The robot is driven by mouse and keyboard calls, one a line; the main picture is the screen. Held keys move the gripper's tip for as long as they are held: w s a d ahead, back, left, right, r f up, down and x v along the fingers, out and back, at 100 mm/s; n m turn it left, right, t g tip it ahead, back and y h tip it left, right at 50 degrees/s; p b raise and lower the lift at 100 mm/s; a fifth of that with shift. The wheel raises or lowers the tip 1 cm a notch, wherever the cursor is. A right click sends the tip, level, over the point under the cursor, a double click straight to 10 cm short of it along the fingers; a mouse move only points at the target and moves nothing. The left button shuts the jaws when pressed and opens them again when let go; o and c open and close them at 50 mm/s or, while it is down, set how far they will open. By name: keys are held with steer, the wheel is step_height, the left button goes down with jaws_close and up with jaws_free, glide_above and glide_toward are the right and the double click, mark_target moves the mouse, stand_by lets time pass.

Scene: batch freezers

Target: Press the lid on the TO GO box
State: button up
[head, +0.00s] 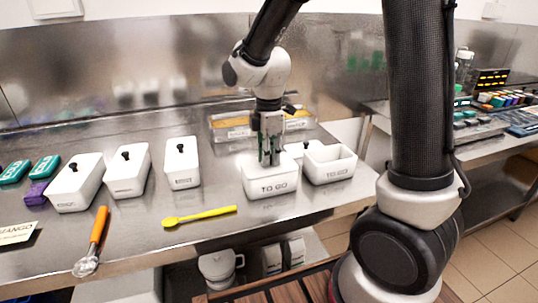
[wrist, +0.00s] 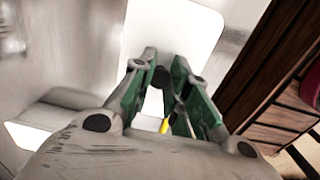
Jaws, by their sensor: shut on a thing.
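A white box (head: 270,191) marked TO GO stands near the front right of the steel table. My gripper (head: 268,162) points down over its top. In the wrist view my gripper (wrist: 163,90) is shut on the dark knob (wrist: 160,77) of a white lid (wrist: 172,35). The lid lies at the top of the box, but its seam with the rim is hidden, so I cannot tell whether it is seated. A second TO GO box (head: 330,166) stands just to the right and looks open on top.
Three white boxes with black-knobbed lids (head: 182,163) stand to the left. A yellow spatula (head: 200,216) and an orange-handled scoop (head: 94,240) lie in front. A metal-framed container (head: 232,128) stands behind. A white piece with a dark knob (head: 298,149) is partly hidden behind the boxes.

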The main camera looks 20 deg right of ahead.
steer(key=o, duration=0.9)
steer(key=o, duration=0.5)
steer(key=shift+r, duration=0.15)
steer(key=shift+r, duration=3.4)
